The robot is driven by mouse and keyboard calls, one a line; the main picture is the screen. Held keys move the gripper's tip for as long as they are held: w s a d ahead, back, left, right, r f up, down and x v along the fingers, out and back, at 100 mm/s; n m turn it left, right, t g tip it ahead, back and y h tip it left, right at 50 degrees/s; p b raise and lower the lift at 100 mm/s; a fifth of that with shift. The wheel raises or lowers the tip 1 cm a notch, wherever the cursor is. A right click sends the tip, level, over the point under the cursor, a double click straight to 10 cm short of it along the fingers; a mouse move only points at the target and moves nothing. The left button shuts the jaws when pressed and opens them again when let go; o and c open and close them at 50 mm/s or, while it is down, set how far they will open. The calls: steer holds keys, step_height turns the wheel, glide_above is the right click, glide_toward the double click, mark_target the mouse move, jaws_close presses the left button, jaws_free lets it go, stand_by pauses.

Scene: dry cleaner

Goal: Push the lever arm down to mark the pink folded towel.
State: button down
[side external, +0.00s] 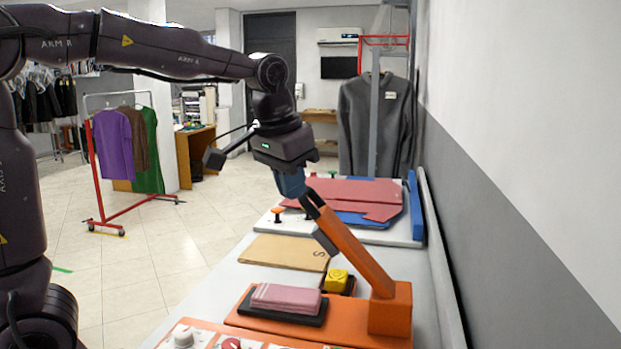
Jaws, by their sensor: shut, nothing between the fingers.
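The orange lever arm (355,252) is tilted up, rising to the left from an orange block on the orange base plate (262,322). A dark stamp-like head (326,242) hangs from its underside, well above the towel. The pink folded towel (285,297) lies on a dark pad on the base plate, below and left of the lever. My gripper (306,197) is shut and empty at the lever's raised upper end. It overlaps that end in the picture; I cannot tell if it touches.
A yellow block (338,280) sits behind the towel. A tan board (285,252) lies farther back on the white table. Beyond it are a pressing board with red cloth (345,192) and a hanging grey garment (375,125). A wall runs along the right. Control knobs (182,337) are in front.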

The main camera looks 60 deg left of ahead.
steer(key=w+a+r+n+g+y, duration=0.1)
steer(key=w+a+r+n, duration=0.15)
steer(key=w, duration=0.35)
steer(key=w+a+r+n+g+y, duration=0.1)
steer(key=w+a, duration=0.2)
steer(key=w, duration=0.3)
steer(key=r+n, duration=0.2)
steer(key=r, duration=0.1)
steer(key=a+r+n+y, duration=0.1)
steer(key=r+n, duration=0.1)
steer(key=shift+s+r, duration=0.15)
steer(key=shift+r, duration=0.1)
steer(key=s+x, duration=0.2)
steer(key=x, duration=1.1)
steer(key=shift+s+a+f, duration=0.15)
steer(key=shift+a+f, duration=0.05)
steer(key=shift+a, duration=0.2)
steer(key=shift+s+a, duration=0.1)
